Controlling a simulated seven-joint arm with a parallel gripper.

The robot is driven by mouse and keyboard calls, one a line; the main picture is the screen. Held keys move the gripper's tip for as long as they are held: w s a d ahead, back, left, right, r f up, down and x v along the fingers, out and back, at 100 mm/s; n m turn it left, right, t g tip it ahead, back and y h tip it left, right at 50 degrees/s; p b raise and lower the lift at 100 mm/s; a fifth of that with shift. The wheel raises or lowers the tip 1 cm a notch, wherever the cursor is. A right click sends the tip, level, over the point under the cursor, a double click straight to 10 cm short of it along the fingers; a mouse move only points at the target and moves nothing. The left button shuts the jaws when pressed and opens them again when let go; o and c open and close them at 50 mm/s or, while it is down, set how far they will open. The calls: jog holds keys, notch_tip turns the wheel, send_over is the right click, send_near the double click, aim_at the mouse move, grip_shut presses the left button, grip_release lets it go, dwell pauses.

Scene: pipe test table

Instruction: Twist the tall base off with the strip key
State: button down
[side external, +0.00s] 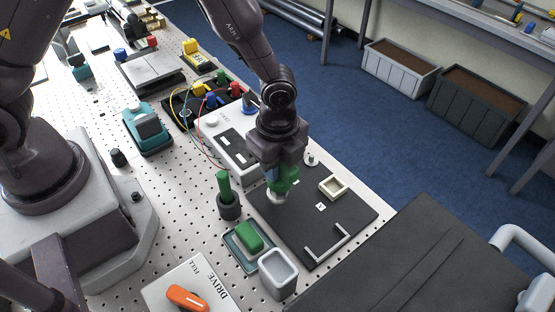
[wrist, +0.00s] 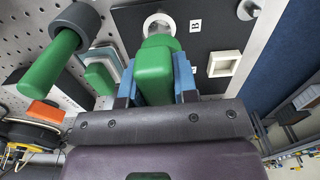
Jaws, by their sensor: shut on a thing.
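My gripper (wrist: 157,85) points down over the dark mat, its blue-faced fingers shut on a green block-like handle (wrist: 153,72). The handle also shows below the jaws in the side view (side external: 284,183). A pale ring with a metallic centre (wrist: 160,24) lies at the handle's far end; I cannot tell whether they touch. A green post (wrist: 52,62) stands in a dark round holder (side external: 229,208). Another green block (side external: 248,236) lies in a teal tray (side external: 236,255). I cannot tell which green piece is the strip key, and the tall base is not clearly identifiable.
The dark mat (side external: 358,207) carries a "B" label (wrist: 195,28), a small cream square tray (side external: 333,187) and a pale angle bracket (side external: 328,247). A grey bin (side external: 278,272) stands at the front. A DRIVE panel with an orange knob (side external: 187,297) and a wired box (side external: 228,150) flank the area.

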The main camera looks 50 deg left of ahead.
jog(key=shift+f, duration=0.7)
jog(key=c, duration=1.6)
grip_release()
grip_shut()
jog(key=n, duration=0.5)
jog(key=shift+s, duration=0.1)
jog(key=shift+n, duration=0.5)
